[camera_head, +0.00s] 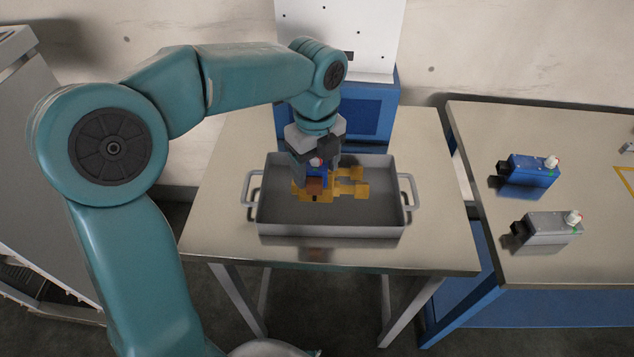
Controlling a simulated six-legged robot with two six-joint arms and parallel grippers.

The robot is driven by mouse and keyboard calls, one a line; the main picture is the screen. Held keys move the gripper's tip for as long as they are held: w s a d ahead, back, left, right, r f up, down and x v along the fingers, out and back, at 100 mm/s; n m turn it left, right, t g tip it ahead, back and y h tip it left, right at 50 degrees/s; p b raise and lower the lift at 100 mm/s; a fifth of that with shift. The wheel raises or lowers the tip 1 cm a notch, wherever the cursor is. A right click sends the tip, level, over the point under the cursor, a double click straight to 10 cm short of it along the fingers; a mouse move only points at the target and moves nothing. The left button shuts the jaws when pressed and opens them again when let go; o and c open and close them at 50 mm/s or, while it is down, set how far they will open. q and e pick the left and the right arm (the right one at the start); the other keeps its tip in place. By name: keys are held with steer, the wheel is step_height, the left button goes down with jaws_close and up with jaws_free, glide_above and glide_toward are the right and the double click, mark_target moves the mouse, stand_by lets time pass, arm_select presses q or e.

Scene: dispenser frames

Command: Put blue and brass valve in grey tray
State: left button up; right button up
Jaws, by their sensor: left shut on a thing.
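The grey tray (330,229) stands on the metal table at the centre, with a handle at each side. My left gripper (316,172) points down over the tray and is shut on the blue and brass valve (350,188). The brass parts of the valve show below and to the right of the fingers, within the tray's outline. A little blue and a red and white part show between the fingers. I cannot tell whether the valve touches the tray floor. My right gripper is not in view.
The metal table (222,228) has bare room around the tray. A blue device (532,172) and a grey device (552,230) lie on the right table (590,262). A white panel on a blue base (385,110) stands behind the tray.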

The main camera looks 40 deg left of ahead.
mark_target(331, 188)
arm_select(q)
step_height(331, 188, down, 4)
steer(key=shift+f, duration=0.15)
steer(key=shift+w+f, duration=0.15)
steer(key=shift+f, duration=0.15)
steer(key=shift+s, duration=0.2)
steer(key=shift+f, duration=0.1)
steer(key=o, duration=1.5)
steer(key=shift+w, duration=0.15)
